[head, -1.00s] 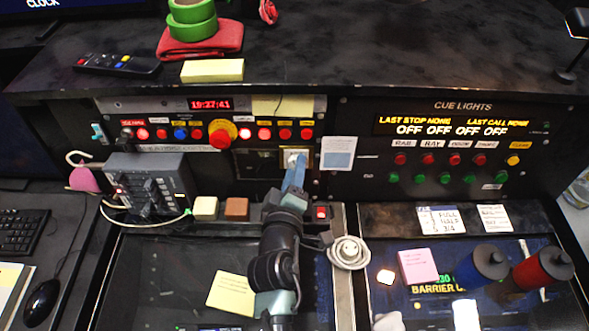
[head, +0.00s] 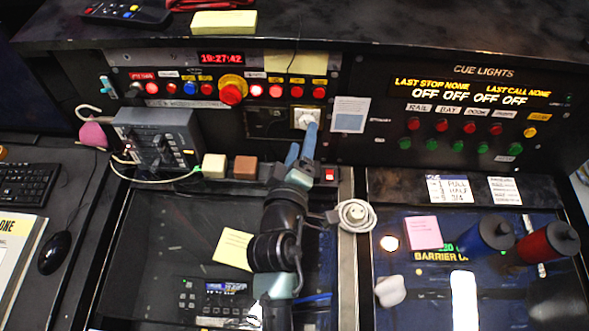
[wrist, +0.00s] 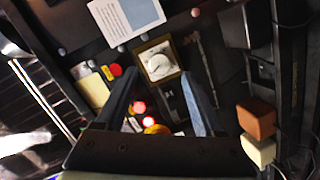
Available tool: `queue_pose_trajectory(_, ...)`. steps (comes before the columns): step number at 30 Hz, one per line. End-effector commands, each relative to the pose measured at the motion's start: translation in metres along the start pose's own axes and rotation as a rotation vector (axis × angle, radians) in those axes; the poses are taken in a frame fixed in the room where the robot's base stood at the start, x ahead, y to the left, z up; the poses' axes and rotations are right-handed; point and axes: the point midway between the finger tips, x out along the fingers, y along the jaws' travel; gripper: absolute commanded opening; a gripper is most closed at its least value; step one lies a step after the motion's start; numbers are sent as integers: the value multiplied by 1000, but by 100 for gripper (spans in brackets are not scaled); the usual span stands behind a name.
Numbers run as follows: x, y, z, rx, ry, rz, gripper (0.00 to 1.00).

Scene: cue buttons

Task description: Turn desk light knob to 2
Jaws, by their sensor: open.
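The desk light knob (head: 305,119) is a pale round dial on a white plate with a brass-coloured frame, set in the upright panel. It also shows in the wrist view (wrist: 159,65), ahead of my fingers. My gripper (head: 303,142) has two blue fingers, open, just below and in front of the knob in the head view. In the wrist view my gripper (wrist: 160,85) has its fingers spread wide to either side below the knob, with nothing between them. One finger overlaps the plate's lower edge in the head view. The dial's setting is too small to read.
A red button on a yellow base (head: 231,92) and a row of lit buttons sit left of the knob. A white card (head: 349,114) is fixed to its right. Below stand a grey control box (head: 155,140), a cream block (head: 214,166), a brown block (head: 244,168) and a coiled white cable (head: 355,215).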

Motion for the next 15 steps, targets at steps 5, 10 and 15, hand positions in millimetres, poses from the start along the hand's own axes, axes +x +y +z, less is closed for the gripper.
queue_pose_trajectory(5,-37,-3,2,-1,-1,-2,70)
queue_pose_trajectory(10,-67,-2,2,0,-1,-2,70)
queue_pose_trajectory(15,-85,-2,1,0,-1,-2,70)
